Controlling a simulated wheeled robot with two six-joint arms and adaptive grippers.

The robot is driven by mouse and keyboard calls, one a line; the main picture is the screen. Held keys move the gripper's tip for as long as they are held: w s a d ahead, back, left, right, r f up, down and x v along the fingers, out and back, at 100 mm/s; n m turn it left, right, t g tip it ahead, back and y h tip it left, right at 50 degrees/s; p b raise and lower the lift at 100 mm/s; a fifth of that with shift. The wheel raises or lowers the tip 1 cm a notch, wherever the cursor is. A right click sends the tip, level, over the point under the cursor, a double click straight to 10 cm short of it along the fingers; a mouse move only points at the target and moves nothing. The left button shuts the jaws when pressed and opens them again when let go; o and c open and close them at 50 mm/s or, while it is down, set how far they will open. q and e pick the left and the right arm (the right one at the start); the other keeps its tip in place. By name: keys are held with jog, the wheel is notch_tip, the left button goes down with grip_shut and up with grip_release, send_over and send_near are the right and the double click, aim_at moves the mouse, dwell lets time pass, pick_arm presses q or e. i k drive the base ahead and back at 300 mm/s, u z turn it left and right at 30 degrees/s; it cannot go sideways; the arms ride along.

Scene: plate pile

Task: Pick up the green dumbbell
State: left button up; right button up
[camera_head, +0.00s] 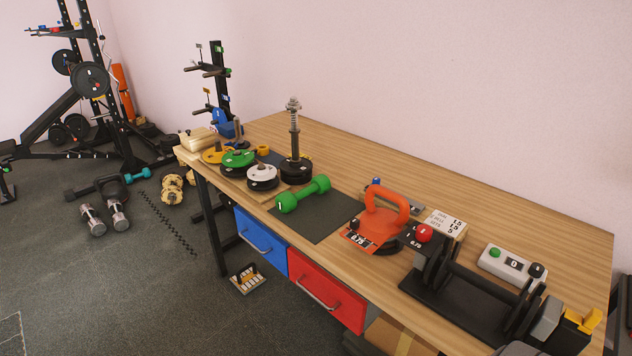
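The green dumbbell (303,194) lies on a dark mat (322,222) on the wooden workbench, near its front edge. It lies at a slant, with its right end farther back, and nothing covers it. I see neither my left nor my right gripper in the head view, and nothing is touching the dumbbell.
Green (239,159), white (262,174) and black (296,168) weight plates stand left of the dumbbell. An orange kettlebell (383,217) stands to its right, and a black dumbbell rack (457,306) farther right. The workbench (470,200) is mostly clear along the wall.

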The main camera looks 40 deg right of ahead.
aim_at(286, 201)
jog(key=z, duration=0.65)
jog(key=i, duration=0.8)
jog(key=z, duration=0.85)
